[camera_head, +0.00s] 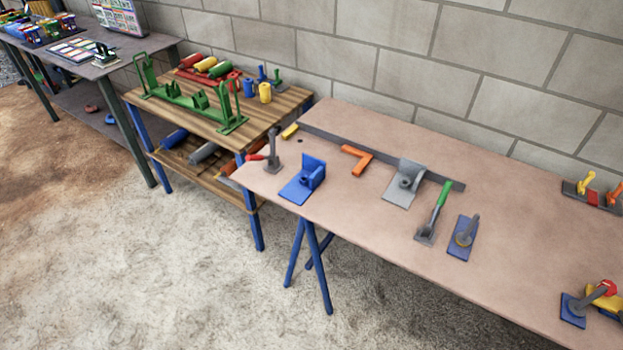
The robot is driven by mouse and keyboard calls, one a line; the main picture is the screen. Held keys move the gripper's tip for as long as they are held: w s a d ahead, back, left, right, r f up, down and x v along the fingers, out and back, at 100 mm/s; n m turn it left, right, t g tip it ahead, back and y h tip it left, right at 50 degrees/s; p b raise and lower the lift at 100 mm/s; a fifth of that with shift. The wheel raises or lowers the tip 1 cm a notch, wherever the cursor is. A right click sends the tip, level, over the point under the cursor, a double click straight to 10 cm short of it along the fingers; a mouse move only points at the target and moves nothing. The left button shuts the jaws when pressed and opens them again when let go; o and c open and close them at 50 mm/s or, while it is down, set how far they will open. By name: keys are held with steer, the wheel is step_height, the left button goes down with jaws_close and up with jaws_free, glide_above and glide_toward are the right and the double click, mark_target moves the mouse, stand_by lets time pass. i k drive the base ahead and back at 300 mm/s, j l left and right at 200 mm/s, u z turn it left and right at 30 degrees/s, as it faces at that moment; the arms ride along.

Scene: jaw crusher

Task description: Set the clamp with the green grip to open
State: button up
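The clamp with the green grip (433,220) is on the brown-topped table (370,215), near its front edge right of centre. Its grey base lies on the tabletop, and its lever slants up and to the right, ending in the green grip (444,193). I cannot tell from this distance whether its jaw is open or closed. My gripper is not in view.
A blue plate with a grey post (462,240) sits just right of the clamp; a grey bracket (404,184) is behind it. A blue bracket (305,180) and red-gripped clamp (270,152) are left. Bare floor (200,285) lies in front.

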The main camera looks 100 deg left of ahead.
mark_target(446, 187)
steer(key=u, duration=3.25)
